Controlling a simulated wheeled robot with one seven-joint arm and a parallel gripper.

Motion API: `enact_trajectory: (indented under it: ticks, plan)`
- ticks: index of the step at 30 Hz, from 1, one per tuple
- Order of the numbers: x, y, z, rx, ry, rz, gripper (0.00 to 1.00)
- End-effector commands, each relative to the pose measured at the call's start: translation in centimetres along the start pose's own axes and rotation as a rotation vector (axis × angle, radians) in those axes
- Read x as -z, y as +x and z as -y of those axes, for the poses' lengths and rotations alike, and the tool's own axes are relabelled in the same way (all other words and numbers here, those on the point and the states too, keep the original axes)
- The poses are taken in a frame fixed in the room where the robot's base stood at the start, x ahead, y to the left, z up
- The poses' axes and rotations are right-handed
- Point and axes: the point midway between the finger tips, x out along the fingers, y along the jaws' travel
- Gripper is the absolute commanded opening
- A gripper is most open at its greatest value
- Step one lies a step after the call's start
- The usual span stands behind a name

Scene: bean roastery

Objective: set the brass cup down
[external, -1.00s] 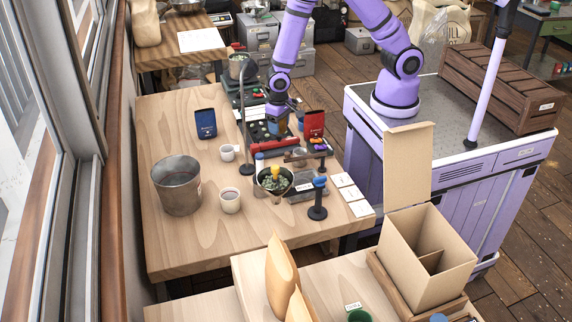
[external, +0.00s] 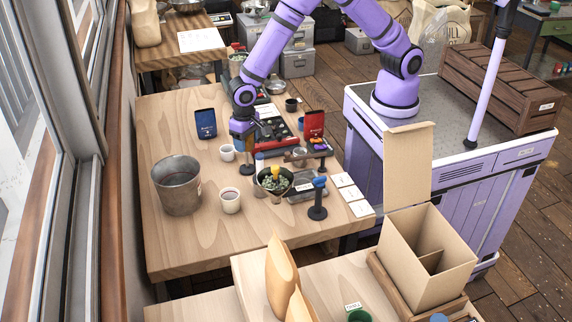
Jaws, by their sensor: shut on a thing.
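My gripper (external: 242,131) points down over the table (external: 190,235), left of the middle. It is shut on the brass cup, which is small and barely made out under the fingers, mostly hidden by them and the black stand. The cup appears to be held above the tabletop. The round foot of the black stand (external: 247,170) shows just below my gripper. A white mug (external: 227,153) stands close to its left.
A second white mug (external: 231,201) and a large metal bucket (external: 177,186) stand at the left. A bowl of green things (external: 273,183) and a blue-topped stand (external: 318,200) are at the front right. The front left tabletop is clear.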

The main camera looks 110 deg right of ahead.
Motion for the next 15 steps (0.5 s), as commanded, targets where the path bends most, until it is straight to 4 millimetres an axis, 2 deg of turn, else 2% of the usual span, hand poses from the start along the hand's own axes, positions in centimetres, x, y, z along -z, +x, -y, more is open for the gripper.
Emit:
enact_trajectory:
  ticks: [1, 6, 9, 15]
  plan:
    - [-0.7, 0.1, 2.5, 0.002, -0.007, -0.002, 0.3]
    - [-2.6, 0.0, 8.3, 0.001, -0.007, -0.002, 0.3]
    - [-3.8, -0.1, 10.8, 0.001, -0.007, -0.002, 0.3]
    - [-5.9, -0.2, 14.4, -0.001, -0.008, -0.002, 0.3]
